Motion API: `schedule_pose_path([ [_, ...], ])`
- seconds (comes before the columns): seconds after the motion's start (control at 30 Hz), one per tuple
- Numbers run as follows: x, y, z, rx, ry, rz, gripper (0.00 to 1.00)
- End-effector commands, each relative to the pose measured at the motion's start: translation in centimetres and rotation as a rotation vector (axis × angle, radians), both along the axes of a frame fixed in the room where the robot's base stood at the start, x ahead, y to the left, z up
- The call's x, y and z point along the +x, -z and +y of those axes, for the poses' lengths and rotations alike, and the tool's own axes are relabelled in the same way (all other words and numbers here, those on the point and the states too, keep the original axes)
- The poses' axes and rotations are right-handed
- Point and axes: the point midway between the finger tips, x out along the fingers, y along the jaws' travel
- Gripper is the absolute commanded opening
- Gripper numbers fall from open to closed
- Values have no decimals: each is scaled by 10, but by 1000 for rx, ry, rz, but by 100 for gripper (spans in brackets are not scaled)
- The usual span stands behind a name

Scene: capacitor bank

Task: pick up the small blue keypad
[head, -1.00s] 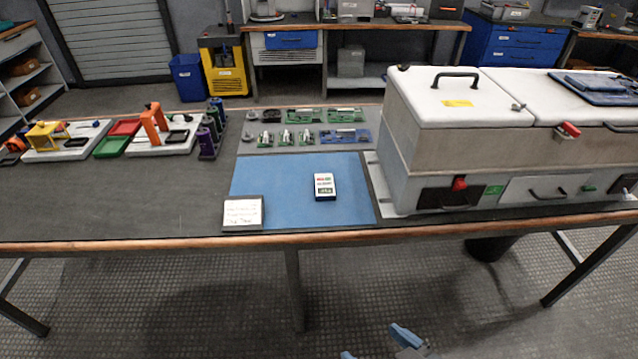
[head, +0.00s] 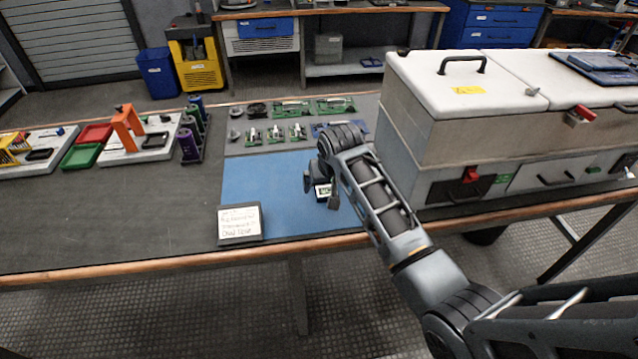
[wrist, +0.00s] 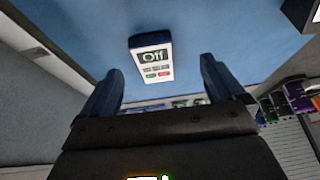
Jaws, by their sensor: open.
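The small blue keypad (wrist: 152,58) has blue sides, a pale face with small coloured buttons and a screen reading "Off". It lies face up on the blue mat (wrist: 220,30). In the head view the keypad (head: 323,192) is mostly hidden by my arm's end. My gripper (wrist: 160,72) is open, with one blue finger on each side of the keypad in the wrist view. The keypad appears beyond the fingertips, with a gap to each finger and no contact visible. In the head view my gripper (head: 321,186) is over the mat's right part.
A handwritten sign (head: 240,224) stands at the mat's front left corner. A large white-lidded cabinet (head: 470,130) stands close on the right. Green circuit boards (head: 297,131) lie behind the mat. The mat's left part is clear.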

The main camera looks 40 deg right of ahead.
Motion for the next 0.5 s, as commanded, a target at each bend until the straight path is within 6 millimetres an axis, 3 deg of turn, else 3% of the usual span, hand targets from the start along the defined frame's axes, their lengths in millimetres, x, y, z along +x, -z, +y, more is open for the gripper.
schedule_pose_path([
  [0.03, 5, -7, -11, -1, 15, 14, 96],
  [0.2, 12, -15, -25, 1, 36, 45, 96],
  [0.5, 20, 9, -31, 2, 38, 48, 96],
])
